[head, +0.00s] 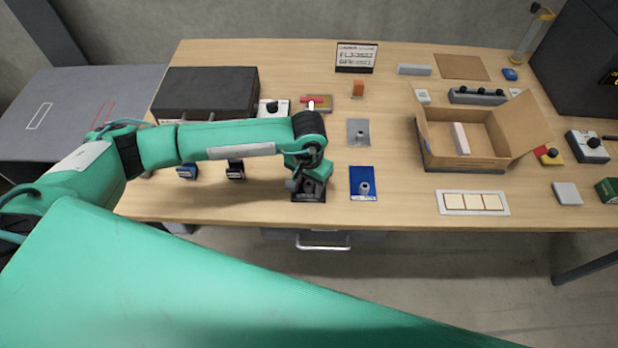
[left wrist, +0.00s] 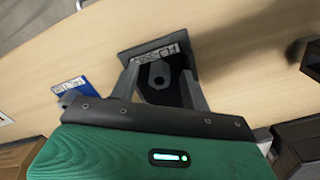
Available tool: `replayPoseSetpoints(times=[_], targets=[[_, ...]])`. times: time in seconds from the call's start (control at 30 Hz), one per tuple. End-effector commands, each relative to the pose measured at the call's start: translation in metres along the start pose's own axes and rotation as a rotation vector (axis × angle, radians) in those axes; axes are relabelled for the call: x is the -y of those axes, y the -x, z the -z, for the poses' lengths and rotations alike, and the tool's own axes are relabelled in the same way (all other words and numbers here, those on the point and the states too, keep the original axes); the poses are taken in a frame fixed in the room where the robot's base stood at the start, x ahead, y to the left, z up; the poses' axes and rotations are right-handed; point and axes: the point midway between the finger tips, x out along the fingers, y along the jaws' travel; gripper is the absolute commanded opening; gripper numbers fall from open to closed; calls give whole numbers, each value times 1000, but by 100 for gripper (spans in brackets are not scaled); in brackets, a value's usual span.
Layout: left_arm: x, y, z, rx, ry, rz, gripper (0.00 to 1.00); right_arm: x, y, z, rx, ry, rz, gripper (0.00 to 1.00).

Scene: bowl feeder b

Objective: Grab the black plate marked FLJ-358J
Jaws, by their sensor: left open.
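The black plate (head: 308,213) lies near the table's front edge, partly hidden under my left gripper (head: 312,186) in the head view. In the left wrist view the black plate (left wrist: 185,45) shows a white label, too small to read surely, and a dark raised knob (left wrist: 158,75). My left gripper (left wrist: 162,72) is open, with one finger on each side of the knob. I cannot tell whether the fingers touch it. My right gripper is not in view.
A blue plate (head: 363,184) with a grey knob lies just right of the black plate, and a grey plate (head: 358,133) behind it. Small dark blocks (head: 236,170) stand left, under my arm. An open cardboard box (head: 436,150) stands farther right. A placard (head: 356,58) stands at the back.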

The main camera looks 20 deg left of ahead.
Motion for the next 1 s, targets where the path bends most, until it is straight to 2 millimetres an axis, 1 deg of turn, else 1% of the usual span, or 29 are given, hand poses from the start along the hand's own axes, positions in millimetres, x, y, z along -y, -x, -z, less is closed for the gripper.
replayPoseSetpoints(times=[0.23, 0.27, 0.4, 0.5, 0.83, 0.93, 1.0], targets=[[0, -3, 0, -2, -1, -1, 47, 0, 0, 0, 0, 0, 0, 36], [0, -3, 0, -2, -1, -1, 45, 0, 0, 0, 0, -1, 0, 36], [0, -3, 0, -2, -1, -1, 18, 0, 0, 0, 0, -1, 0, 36], [0, -3, 0, -2, -1, -1, 0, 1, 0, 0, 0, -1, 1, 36], [0, 0, 1, -3, -1, -1, 0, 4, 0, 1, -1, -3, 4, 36], [0, 5, 1, -4, -1, 0, 0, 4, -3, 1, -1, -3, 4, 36], [0, 13, 2, -6, -2, -1, 0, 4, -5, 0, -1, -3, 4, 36]])
